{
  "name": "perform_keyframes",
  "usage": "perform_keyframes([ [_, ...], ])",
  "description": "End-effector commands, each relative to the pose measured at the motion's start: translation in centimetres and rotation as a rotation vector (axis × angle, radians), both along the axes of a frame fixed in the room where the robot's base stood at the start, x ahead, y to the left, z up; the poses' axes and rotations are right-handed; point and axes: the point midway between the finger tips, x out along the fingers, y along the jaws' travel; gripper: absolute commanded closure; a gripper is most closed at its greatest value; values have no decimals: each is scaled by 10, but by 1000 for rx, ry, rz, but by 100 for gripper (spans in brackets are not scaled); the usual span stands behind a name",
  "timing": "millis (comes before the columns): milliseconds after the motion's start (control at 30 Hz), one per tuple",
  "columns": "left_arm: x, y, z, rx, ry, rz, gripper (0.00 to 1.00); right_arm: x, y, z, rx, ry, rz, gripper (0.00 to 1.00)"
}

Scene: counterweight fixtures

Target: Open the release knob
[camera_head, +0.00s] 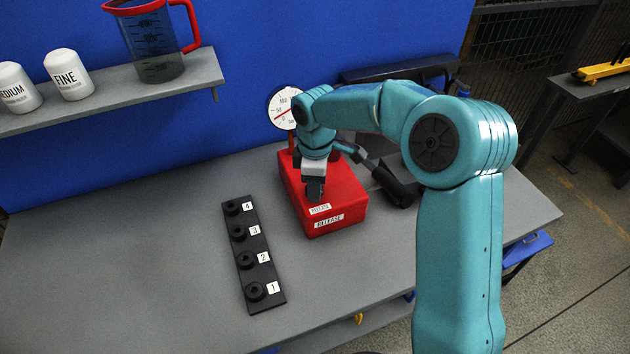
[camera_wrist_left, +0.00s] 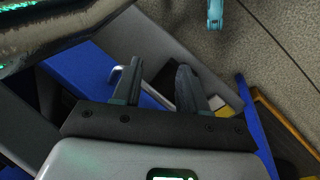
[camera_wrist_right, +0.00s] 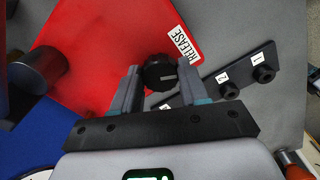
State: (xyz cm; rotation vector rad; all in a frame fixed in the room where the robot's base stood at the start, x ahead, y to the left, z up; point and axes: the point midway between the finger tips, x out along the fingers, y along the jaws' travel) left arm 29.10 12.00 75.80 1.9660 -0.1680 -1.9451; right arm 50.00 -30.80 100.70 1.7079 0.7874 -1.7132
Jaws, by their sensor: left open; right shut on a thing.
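The red release box (camera_head: 348,200) stands on the grey bench in the head view, with a white RELEASE label on its front. My right gripper (camera_head: 315,188) reaches down onto the top of this box and hides the knob there. In the right wrist view the black round release knob (camera_wrist_right: 160,74) sits between the fingers of my right gripper (camera_wrist_right: 158,82), which is shut on it, beside the RELEASE label (camera_wrist_right: 181,47). My left gripper (camera_wrist_left: 160,78) shows only in the left wrist view. It is open and empty, away from the box.
A black strip (camera_head: 262,279) with numbered knobs lies left of the box. A dial gauge (camera_head: 282,108) stands behind the box. A black-handled lever (camera_head: 393,184) is right of it. A shelf (camera_head: 111,98) holds a jug and white containers. The bench's left part is clear.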

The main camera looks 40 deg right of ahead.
Motion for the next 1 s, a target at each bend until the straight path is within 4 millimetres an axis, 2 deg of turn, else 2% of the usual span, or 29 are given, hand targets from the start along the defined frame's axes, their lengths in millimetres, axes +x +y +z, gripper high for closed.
perform_keyframes([
  [500, 0, 0, 12, 0, 0, 0, 57, 2, -3, 4, -5, -6, 381, 87],
  [1000, 0, 0, 14, 0, 0, 0, 57, 4, -4, 4, -6, -8, 489, 87],
])
